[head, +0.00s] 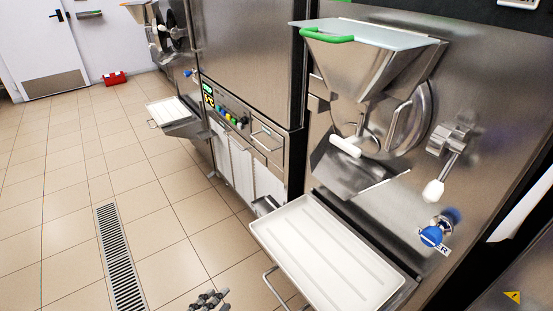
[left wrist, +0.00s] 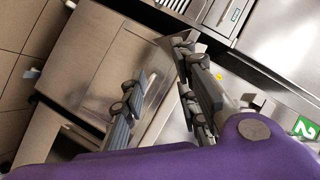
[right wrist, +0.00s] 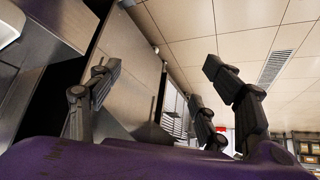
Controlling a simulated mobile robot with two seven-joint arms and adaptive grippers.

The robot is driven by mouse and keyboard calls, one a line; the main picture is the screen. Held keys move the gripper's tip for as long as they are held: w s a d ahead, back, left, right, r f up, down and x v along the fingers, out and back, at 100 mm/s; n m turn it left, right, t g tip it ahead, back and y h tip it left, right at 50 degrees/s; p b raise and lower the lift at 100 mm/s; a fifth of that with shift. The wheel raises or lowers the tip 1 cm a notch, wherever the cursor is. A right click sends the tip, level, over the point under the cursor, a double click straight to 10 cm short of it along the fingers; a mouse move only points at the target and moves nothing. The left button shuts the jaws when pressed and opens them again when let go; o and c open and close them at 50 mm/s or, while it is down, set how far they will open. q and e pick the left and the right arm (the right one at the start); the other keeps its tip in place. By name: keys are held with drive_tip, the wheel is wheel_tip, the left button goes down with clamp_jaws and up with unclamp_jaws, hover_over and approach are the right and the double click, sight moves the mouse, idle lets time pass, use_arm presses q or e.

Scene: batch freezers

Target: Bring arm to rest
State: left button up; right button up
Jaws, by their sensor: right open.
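Most of both arms is hidden.
The near batch freezer (head: 480,90) has a steel hopper (head: 370,65) with a green handle (head: 327,36), a blue knob (head: 432,236) and a projecting white tray (head: 325,250). Another freezer (head: 245,50) stands beyond. The tiled floor (head: 60,200) at left is open, with a drain grate (head: 120,260).

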use_arm(q)
drive_tip(key=s+a+n+g+y+p, duration=0.2)
drive_tip(key=s+n, duration=0.5)
drive_tip(key=s, duration=0.5)
drive_tip(key=s+a+n+g+y+p, duration=0.2)
drive_tip(key=s+n+p, duration=0.3)
drive_tip(key=s+n, duration=0.3)
drive_tip(key=s+y, duration=0.1)
drive_tip(key=s, duration=0.3)
drive_tip(key=shift+s+a+f+g+y, duration=0.15)
drive_tip(key=shift+s+f+g+y, duration=0.15)
drive_tip(key=shift+s+f+y, duration=0.1)
use_arm(e)
drive_tip(key=w+r+t, duration=0.1)
drive_tip(key=w+r, duration=0.2)
drive_tip(key=r, duration=0.5)
drive_tip(key=shift+a+r, duration=0.25)
drive_tip(key=shift+r, duration=0.1)
use_arm(q)
drive_tip(key=shift+w, duration=0.1)
use_arm(e)
drive_tip(key=shift+w+a+r, duration=0.2)
drive_tip(key=shift+w, duration=0.4)
